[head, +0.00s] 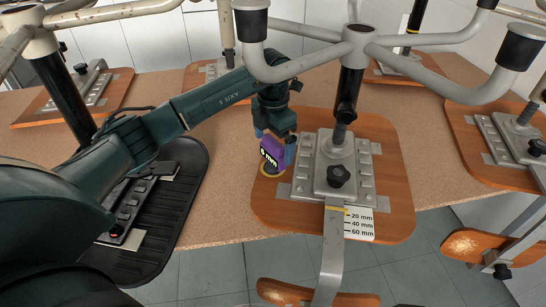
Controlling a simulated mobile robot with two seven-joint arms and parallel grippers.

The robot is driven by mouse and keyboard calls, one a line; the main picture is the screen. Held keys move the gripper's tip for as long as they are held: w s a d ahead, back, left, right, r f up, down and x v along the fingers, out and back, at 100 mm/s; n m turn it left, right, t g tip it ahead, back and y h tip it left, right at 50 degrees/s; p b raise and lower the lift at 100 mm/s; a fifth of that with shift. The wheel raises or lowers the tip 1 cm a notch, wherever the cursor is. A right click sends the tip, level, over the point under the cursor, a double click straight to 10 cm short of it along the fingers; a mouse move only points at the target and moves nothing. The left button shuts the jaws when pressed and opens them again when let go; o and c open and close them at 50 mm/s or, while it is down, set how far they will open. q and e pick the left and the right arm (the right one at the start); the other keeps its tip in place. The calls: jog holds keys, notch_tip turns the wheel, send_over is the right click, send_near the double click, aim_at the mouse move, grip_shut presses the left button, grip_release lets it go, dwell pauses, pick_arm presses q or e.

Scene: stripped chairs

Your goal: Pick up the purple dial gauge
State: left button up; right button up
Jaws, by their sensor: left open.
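The gripper is open; whether a fingertip touches the gauge cannot be told. Part of the gauge is hidden by the gripper. My right gripper is not in view.
The wooden board (390,225) carries a grey metal chair mechanism (340,165) with a column and a white scale card (359,224). Upturned chair bases (430,40) overhang the table. A black seat panel (115,270) lies left. Bare tabletop (225,215) shows between them.

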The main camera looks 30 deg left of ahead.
pick_arm(q)
jog(key=shift+f, duration=1.2)
jog(key=shift+r, duration=0.15)
jog(key=c, duration=1.3)
